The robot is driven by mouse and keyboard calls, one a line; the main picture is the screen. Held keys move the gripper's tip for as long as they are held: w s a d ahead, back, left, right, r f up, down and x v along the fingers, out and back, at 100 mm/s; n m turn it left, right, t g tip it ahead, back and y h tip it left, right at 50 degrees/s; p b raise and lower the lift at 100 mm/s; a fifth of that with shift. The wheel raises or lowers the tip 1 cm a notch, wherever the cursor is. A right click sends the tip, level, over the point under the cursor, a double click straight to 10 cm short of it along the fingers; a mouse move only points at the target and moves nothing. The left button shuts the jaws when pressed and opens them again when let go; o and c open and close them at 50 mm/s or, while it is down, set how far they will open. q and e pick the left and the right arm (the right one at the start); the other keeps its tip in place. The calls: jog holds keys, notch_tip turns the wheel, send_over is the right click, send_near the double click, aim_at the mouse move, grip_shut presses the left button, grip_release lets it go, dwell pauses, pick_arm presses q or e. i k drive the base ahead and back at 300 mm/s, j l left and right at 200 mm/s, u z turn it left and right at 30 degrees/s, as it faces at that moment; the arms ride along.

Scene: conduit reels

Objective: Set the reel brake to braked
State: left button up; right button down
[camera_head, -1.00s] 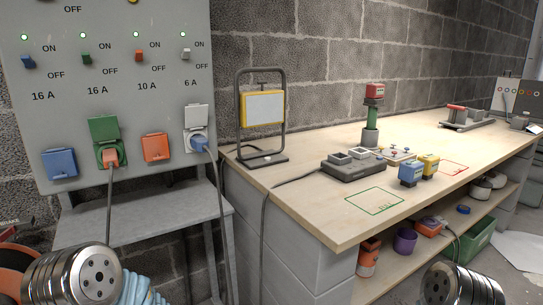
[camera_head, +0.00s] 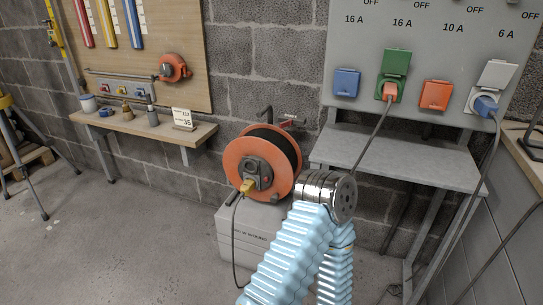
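The cable reel (camera_head: 238,160) stands in the middle of the camera_head view, with an orange flange and dark cable wound behind it. It rests on a grey block (camera_head: 235,222) against the wall. A yellow plug (camera_head: 247,187) with a dark cable sits at the lower part of its dark hub (camera_head: 258,173). A dark frame with a small red part (camera_head: 290,121) shows at its top right. I cannot tell which part is the brake or how it is set. Neither gripper is in view.
A grey socket panel (camera_head: 440,50) and a grey shelf table (camera_head: 395,162) stand right of the reel, with hanging cables. A wall-mounted wooden shelf (camera_head: 190,138) with small items is on the left. The concrete floor (camera_head: 130,225) at left is mostly clear.

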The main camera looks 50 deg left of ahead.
aim_at(288, 123)
jog(key=k+u, duration=0.1)
jog(key=u, duration=1.05)
jog(key=i+l+u, duration=0.1)
jog(key=u, duration=0.55)
jog(key=i+j, duration=1.1)
jog(key=j, duration=0.15)
